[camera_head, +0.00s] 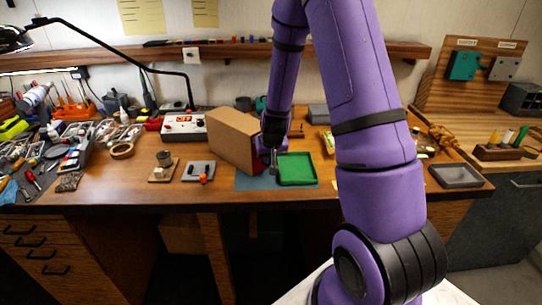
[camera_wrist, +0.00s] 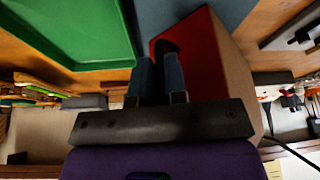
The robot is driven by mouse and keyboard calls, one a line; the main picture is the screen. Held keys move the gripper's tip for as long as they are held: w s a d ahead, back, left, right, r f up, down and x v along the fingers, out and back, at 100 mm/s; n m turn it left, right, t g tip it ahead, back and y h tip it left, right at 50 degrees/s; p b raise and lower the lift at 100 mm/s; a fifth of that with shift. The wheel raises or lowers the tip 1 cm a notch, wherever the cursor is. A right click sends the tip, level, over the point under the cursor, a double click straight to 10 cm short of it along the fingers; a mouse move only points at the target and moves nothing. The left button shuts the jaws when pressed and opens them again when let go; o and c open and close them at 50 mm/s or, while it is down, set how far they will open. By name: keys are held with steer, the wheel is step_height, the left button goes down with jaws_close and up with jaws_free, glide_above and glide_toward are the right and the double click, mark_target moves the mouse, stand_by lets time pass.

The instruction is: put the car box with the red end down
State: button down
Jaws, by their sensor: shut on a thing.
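The car box (camera_head: 230,140), plain brown cardboard, is at the left of the blue mat (camera_head: 250,184) on the workbench. Its red end faces my gripper, sideways rather than down; the red end (camera_wrist: 205,65) fills the middle of the wrist view. My gripper (camera_head: 273,160) is at the box's right side. In the wrist view my gripper (camera_wrist: 160,65) has its fingers close together at a dark curved piece on the red end, shut on the box there. The exact grip and whether the box's underside touches the bench are hard to see.
A green tray (camera_head: 297,181) lies just right of my gripper on the mat. A control unit (camera_head: 184,126) is behind. The bench front is mostly clear.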

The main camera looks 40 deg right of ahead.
steer(key=shift+f, duration=0.1)
steer(key=c, duration=1.2)
jaws_free()
steer(key=shift+o, duration=0.2)
